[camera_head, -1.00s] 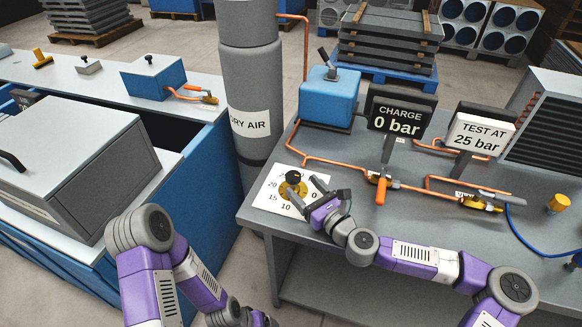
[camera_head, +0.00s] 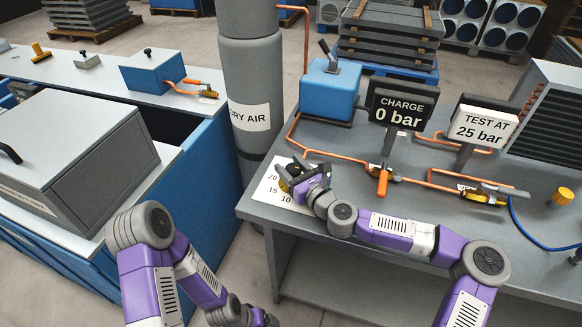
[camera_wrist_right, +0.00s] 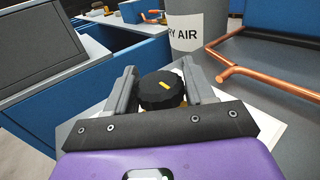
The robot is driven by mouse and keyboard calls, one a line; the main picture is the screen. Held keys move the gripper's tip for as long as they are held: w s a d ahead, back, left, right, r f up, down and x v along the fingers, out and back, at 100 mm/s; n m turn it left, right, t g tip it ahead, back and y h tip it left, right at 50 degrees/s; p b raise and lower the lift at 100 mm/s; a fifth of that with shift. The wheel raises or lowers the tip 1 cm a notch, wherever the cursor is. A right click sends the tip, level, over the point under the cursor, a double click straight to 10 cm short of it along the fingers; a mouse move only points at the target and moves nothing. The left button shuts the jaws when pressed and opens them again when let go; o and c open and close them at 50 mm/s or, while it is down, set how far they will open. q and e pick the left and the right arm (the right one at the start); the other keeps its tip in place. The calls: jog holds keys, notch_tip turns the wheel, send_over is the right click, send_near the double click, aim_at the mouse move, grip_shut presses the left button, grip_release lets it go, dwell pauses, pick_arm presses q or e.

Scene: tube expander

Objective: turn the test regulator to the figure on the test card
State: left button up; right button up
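The test regulator has a black knob (camera_wrist_right: 162,90) with a yellow mark, on a white dial plate (camera_head: 270,188) with printed figures. My right gripper (camera_head: 294,178) is at the regulator; in the right wrist view its two fingers (camera_wrist_right: 160,88) stand open on either side of the knob, with small gaps. In the head view the gripper hides most of the knob. The test card (camera_head: 482,127) reads "TEST AT 25 bar". The charge display (camera_head: 398,112) reads 0 bar. My left arm is low in the head view; its gripper cannot be made out.
A grey dry air cylinder (camera_head: 250,80) stands at the bench's left end. Copper pipes, an orange-handled valve (camera_head: 382,182) and a yellow-bodied valve (camera_head: 480,196) lie right of the regulator. A blue pump box (camera_head: 328,88) stands behind.

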jog(key=c, duration=0.5)
jog(key=shift+m+h, duration=0.3)
jog(key=shift+h, duration=0.1)
